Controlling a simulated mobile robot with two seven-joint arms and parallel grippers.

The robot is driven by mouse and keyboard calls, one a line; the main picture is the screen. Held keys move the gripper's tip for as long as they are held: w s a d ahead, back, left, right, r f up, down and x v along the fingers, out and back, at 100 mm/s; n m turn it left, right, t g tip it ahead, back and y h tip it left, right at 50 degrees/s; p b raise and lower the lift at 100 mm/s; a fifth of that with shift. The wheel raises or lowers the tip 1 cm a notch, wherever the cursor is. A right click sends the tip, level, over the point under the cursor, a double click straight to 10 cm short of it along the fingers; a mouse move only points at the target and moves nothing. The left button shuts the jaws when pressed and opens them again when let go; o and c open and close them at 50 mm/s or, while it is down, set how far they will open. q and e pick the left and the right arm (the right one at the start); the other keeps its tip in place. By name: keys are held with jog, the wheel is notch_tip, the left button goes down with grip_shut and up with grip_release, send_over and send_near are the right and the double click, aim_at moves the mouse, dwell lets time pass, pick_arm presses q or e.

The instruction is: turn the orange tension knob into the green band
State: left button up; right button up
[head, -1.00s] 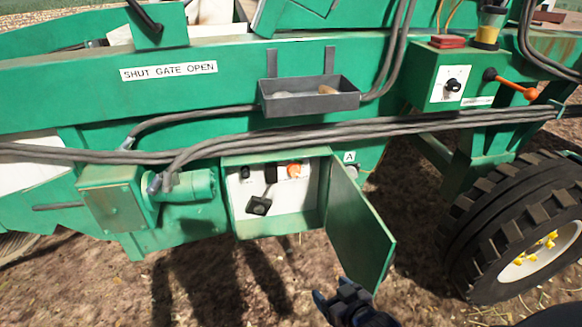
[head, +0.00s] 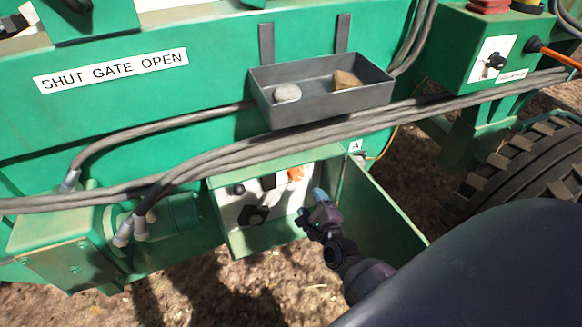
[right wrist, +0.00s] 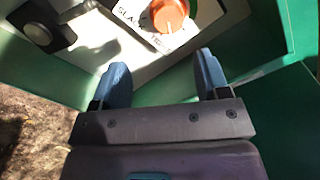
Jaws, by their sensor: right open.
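The orange tension knob (head: 295,173) sits on the white back panel inside the open green control box (head: 235,240). In the right wrist view the knob (right wrist: 170,14) is at the top, with a pale pointer line and partly hidden lettering by it. My right gripper (head: 311,203) is at the mouth of the box, below and right of the knob. In the right wrist view its two blue fingers (right wrist: 163,80) are spread apart and empty, with the knob beyond their tips. My left gripper is not in view.
The box door (head: 380,215) hangs open to the right, beside my right arm. A black lever switch (head: 252,215) is on the panel left of the knob. Grey hoses (head: 300,137) and a tray with stones (head: 320,112) are above.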

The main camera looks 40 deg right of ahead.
aim_at(299, 178)
jog(key=w+d+m, duration=0.1)
jog(key=w, duration=0.2)
jog(key=w+d, duration=0.1)
jog(key=w, duration=0.2)
jog(key=w+m+b, duration=0.1)
jog(key=w, duration=0.3)
jog(key=shift+d+r+m, duration=0.3)
jog(key=shift+d, duration=0.1)
jog(key=shift+h, duration=0.4)
jog(key=c, duration=0.9)
